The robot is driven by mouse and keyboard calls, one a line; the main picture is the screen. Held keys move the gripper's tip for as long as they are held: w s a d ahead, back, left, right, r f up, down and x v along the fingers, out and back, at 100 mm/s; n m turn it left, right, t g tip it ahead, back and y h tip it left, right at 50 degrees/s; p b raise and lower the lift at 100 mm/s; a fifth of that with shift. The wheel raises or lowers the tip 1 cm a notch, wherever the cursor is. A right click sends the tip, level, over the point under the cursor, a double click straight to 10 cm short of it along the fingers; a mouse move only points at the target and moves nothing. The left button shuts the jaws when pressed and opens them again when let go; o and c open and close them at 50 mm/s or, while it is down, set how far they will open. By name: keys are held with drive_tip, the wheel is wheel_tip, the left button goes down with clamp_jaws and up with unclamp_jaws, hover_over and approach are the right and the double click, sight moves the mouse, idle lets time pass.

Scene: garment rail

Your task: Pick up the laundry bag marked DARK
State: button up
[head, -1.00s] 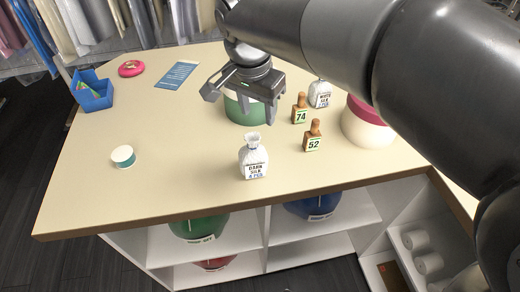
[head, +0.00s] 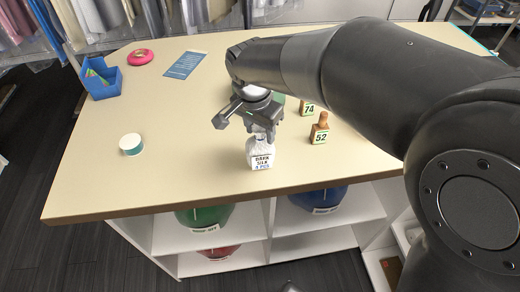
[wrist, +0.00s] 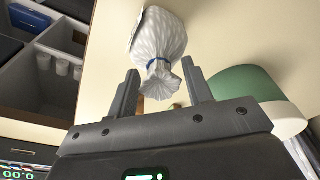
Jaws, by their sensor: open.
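The laundry bag marked DARK (head: 262,157) is a small white bag standing upright on the table, its label facing the front edge. My gripper (head: 248,126) is just above and behind the bag. In the wrist view its two fingers (wrist: 160,82) are apart, with the bag's gathered neck between them. I see a gap on each side of the neck, so the jaws are open and not closed on it.
A green and white tub (wrist: 258,98) is close beside my gripper. A white-topped roll (head: 132,145), a blue bin (head: 101,78) and a pink ring (head: 141,57) are at left. The table's left middle is clear.

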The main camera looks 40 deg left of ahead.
drive_tip(key=shift+c, duration=0.3)
clamp_jaws()
idle(0.4)
